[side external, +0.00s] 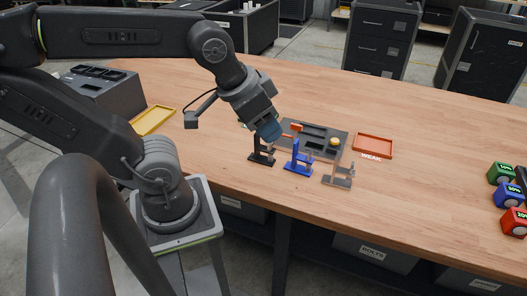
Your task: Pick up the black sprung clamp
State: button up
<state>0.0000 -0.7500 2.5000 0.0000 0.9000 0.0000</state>
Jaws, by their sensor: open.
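The black sprung clamp (261,157) stands upright on the wooden table near its front edge, at the left end of a row of clamps. My gripper (269,133) points down just above and slightly right of its top, and hides part of it. The jaws are open. At this size I cannot tell whether the fingers touch the clamp or are around it. A blue clamp (297,164) and a grey clamp (338,180) stand to its right.
A dark tray (318,128) with small parts lies behind the clamps. A red tray (372,146) is right of it, and a yellow tray (152,120) is at left. Green, blue and red blocks (507,196) sit at far right. The table between is clear.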

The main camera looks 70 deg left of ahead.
jog(key=o, duration=0.3)
jog(key=m+g, duration=0.6)
jog(key=m, duration=0.3)
send_over(258, 158)
notch_tip(258, 158, down, 6)
jog(key=f, duration=1.3)
jog(key=shift+w+a+f, duration=0.1)
jog(key=shift+a+f, duration=0.1)
